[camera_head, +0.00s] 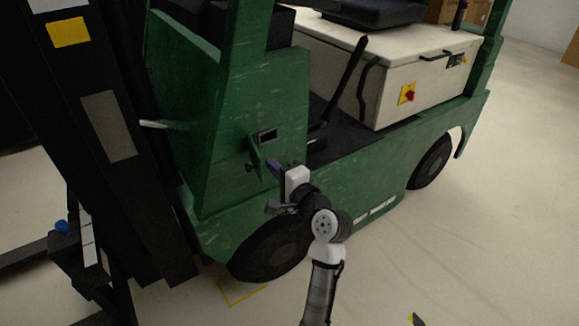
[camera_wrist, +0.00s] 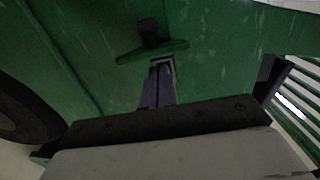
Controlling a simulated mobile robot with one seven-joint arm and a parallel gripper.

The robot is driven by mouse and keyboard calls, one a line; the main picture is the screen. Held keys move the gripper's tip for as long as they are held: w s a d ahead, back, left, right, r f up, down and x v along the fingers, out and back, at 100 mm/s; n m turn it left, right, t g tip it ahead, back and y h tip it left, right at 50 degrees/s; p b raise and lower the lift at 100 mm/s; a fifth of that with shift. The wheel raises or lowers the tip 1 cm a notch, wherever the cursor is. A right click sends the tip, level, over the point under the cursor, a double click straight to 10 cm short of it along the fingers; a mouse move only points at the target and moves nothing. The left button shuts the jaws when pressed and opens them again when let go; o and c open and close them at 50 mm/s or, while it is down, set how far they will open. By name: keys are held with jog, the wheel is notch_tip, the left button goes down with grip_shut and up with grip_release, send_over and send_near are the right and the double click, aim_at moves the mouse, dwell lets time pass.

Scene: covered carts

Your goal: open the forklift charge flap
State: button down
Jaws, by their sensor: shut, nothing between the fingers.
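The green forklift's charge flap (camera_head: 256,156) is on the front side panel and stands out from it at an angle. A small framed dark opening (camera_head: 268,135) shows beside the flap, to its right.
The forklift's front wheel (camera_head: 270,250) is below my gripper. A black lever (camera_head: 345,80) rises to the right. The cream battery cover (camera_head: 400,85) with a red switch is farther right. The black mast (camera_head: 105,120) stands at left. The floor (camera_head: 460,240) at right is open.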

aim_at(261, 169)
jog(key=shift+s+a, duration=0.1)
jog(key=shift+a, duration=0.3)
jog(key=shift+s+a+r+p, duration=0.1)
jog(key=shift+s+a+p, duration=0.15)
jog(key=shift+a+p, duration=0.35)
jog(key=shift+s+a+r+p, duration=0.1)
jog(key=shift+s+a+p, duration=0.15)
jog(key=shift+a+p, duration=0.3)
jog(key=shift+s+a+f, duration=0.15)
jog(key=shift+a, duration=0.2)
jog(key=shift+f, duration=0.1)
jog(key=shift+d, duration=0.1)
